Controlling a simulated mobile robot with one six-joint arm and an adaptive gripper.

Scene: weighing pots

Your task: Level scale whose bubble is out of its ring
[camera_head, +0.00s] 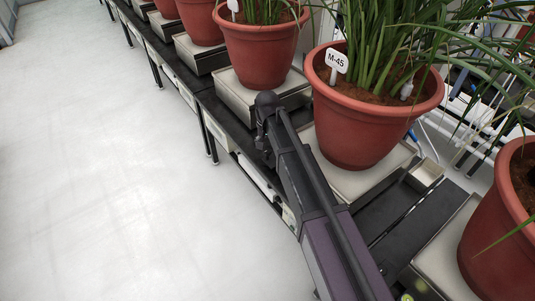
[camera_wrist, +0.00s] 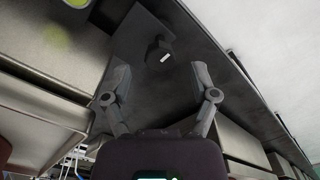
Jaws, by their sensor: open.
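Grey scales with steel tops stand in a row on a dark bench, among them one (camera_head: 322,168) under the pot marked M-45 (camera_head: 350,135) and one (camera_head: 433,265) at the lower right. In the wrist view my gripper (camera_wrist: 160,72) is open and empty. Its two fingers are spread below a dark knob (camera_wrist: 160,54) with a small white mark, which sits by a dark plate. A round yellow-green spot (camera_wrist: 55,33), perhaps a level vial, shows on a grey scale body at the upper left. No bubble or ring can be made out. In the head view my fingers cannot be made out.
More potted plants (camera_head: 260,50) on scales run along the bench to the upper left. Leaves overhang at the upper right. The pale floor (camera_head: 100,150) at left is clear.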

